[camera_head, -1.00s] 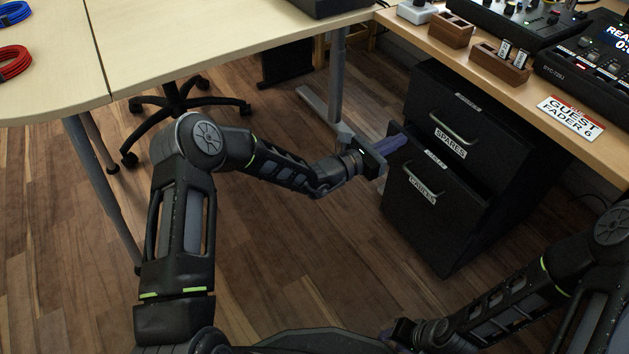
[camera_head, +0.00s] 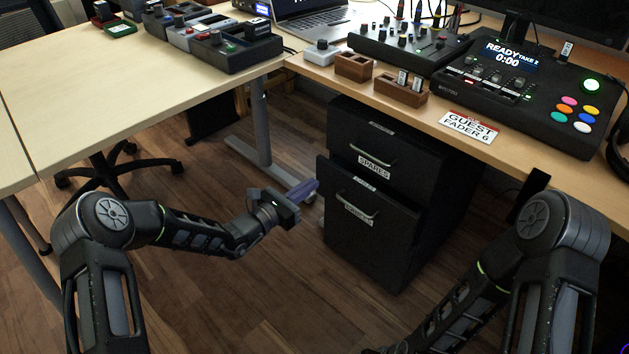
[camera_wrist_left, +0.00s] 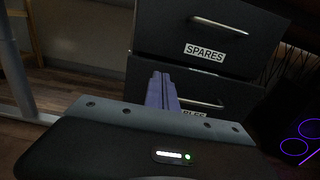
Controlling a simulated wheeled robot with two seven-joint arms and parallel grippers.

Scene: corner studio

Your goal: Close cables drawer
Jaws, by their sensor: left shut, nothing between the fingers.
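The black cables drawer (camera_head: 372,237) is the lower drawer of the cabinet under the right desk. It stands pulled out a little past the spares drawer (camera_head: 385,158) above it, which looks closed. Its label and metal handle (camera_head: 356,209) face me. My left gripper (camera_head: 305,189) is shut and empty, just left of the cables drawer's upper front edge; I cannot tell if it touches. In the left wrist view the shut fingers (camera_wrist_left: 162,90) point toward the cables drawer front (camera_wrist_left: 222,93), whose label is partly hidden by my wrist. My right gripper is outside the frames.
The right desk (camera_head: 520,168) carries a mixer (camera_head: 410,45), a switcher panel (camera_head: 520,100), small wooden holders and a guest fader sign (camera_head: 468,127). A pale desk (camera_head: 90,90) with a metal leg (camera_head: 261,130) stands left. The floor (camera_head: 270,290) before the cabinet is clear.

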